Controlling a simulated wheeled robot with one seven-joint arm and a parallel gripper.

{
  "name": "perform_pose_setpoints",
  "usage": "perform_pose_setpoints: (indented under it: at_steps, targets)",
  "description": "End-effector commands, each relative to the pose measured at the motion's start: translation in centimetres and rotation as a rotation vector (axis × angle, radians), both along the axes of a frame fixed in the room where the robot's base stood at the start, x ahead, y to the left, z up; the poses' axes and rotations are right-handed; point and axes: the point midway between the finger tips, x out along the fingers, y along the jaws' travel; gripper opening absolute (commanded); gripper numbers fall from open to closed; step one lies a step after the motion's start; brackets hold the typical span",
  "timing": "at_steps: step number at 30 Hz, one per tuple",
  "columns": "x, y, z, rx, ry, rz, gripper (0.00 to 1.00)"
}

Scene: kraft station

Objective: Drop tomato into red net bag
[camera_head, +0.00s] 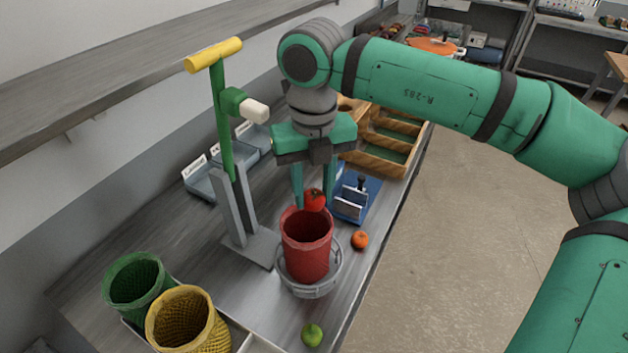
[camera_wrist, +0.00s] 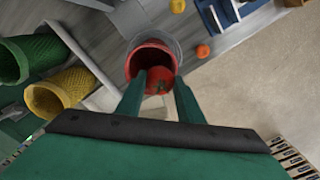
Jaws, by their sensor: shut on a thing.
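A red tomato (camera_head: 314,200) is held between the two fingers of my gripper (camera_head: 313,195), at the rim of the red net bag. It also shows in the wrist view (camera_wrist: 160,80) between the fingertips, over the bag's mouth. The red net bag (camera_head: 307,253) stands upright and open in a round grey holder (camera_head: 318,288) on the bench. In the wrist view the red bag's rim (camera_wrist: 133,62) surrounds much of the tomato. My gripper points down and is shut on the tomato. The bag's inside is mostly hidden.
A green net bag (camera_head: 138,283) and a yellow one (camera_head: 187,322) stand at the lower left. An orange fruit (camera_head: 360,240) and a green fruit (camera_head: 312,334) lie on the bench. A green post with a yellow top (camera_head: 214,55) stands left of my gripper. A blue device (camera_head: 356,198) is behind.

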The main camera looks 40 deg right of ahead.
Motion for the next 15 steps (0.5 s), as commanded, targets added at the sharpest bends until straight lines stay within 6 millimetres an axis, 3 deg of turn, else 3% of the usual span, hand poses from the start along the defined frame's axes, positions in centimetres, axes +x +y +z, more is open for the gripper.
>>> perform_pose_setpoints:
  at_steps: [7,8,9,10,15]
  targets:
    - [0.0,0.01,-0.09,0.0,0.0,0.0,0.12]
    - [0.0,0.01,-0.09,0.0,0.0,0.0,0.41]
    - [0.0,0.01,-0.08,0.0,0.0,0.0,0.5]
    - [0.0,0.01,-0.08,0.0,0.0,0.0,0.55]
    - [-0.01,0.01,-0.08,-0.001,0.0,0.0,0.55]
